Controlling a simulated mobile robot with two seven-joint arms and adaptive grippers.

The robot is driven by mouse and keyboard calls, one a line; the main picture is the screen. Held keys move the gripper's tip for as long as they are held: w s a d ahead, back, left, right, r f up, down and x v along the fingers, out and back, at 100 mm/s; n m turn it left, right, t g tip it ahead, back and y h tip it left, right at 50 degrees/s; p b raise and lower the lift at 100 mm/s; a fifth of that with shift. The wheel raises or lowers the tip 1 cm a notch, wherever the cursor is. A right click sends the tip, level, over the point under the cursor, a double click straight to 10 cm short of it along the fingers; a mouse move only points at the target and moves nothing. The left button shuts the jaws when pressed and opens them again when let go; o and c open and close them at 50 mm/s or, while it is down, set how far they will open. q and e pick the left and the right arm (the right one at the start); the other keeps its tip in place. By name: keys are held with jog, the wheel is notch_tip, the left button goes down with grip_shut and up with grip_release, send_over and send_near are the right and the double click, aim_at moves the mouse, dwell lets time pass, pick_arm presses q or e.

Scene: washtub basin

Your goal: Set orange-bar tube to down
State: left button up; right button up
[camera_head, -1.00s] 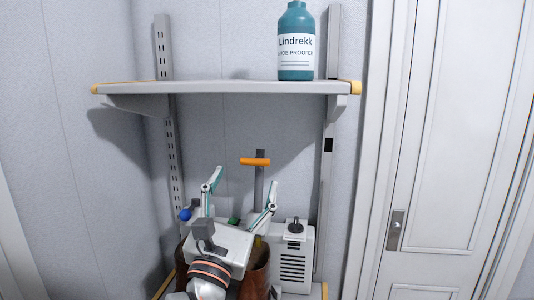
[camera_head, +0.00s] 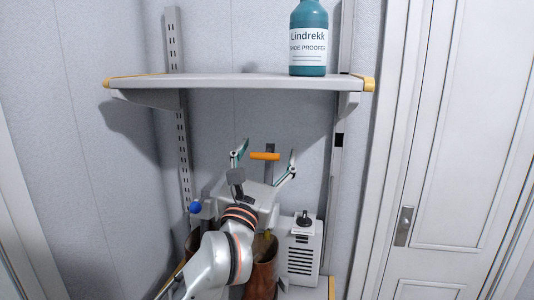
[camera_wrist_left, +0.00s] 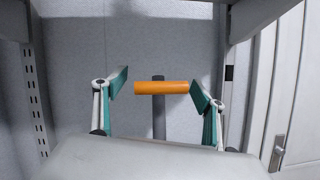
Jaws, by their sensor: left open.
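The orange bar (camera_head: 264,156) lies level across the top of an upright dark grey tube (camera_head: 269,150). In the left wrist view the orange bar (camera_wrist_left: 161,87) stands between my finger pads, with the grey tube (camera_wrist_left: 159,122) below it. My left gripper (camera_head: 264,158) is open, with one finger on each side of the bar and a gap at both ends. It does not appear to touch the bar. The gripper's body hides the tube's lower part in the head view. My right gripper is in neither view.
A grey shelf (camera_head: 230,82) above carries a teal bottle (camera_head: 309,40). Below stand a white vented box (camera_head: 303,250) with a black knob, a brown cylindrical container (camera_head: 263,272) and a blue ball (camera_head: 195,208). A white door is at the right.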

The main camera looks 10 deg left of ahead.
pick_arm(q)
jog(key=c, duration=1.6)
jog(key=s+f+b, duration=0.1)
jog(key=f+b, duration=0.1)
jog(key=f, duration=0.2)
jog(key=s+f+b, duration=0.1)
jog(key=f+b, duration=0.1)
jog(key=f, duration=0.2)
jog(key=s+f+b, duration=0.1)
jog(key=f+b, duration=0.2)
jog(key=f, duration=0.2)
jog(key=shift+s, duration=0.35)
jog(key=o, duration=1.6)
jog(key=shift+r, duration=0.1)
jog(key=v, duration=1.2)
